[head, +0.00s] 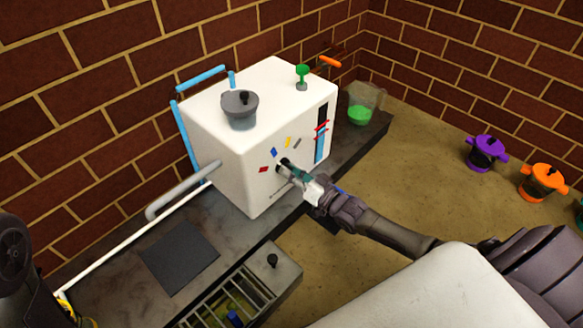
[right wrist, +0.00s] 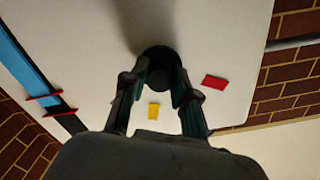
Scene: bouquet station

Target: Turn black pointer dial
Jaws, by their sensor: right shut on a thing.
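The black pointer dial (head: 284,162) sits on the front face of the white box-shaped machine (head: 235,170), among small coloured marks. My right gripper (head: 291,170) reaches it from the lower right and is shut on it. In the right wrist view the dial (right wrist: 160,58) shows as a dark round shape between the two fingertips (right wrist: 160,88); its pointer is mostly hidden. A yellow mark (right wrist: 153,111) shows between the fingers and a red mark (right wrist: 214,82) lies beside them. My left gripper is not in view.
A grey knobbed pot (head: 240,110) and a green knob (head: 302,72) are on the machine's top. A jug with green content (head: 362,103) stands behind it. An open slatted drawer (head: 235,300) juts out below the dark counter (head: 130,250). Purple (head: 487,152) and orange (head: 543,181) pots stand at right.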

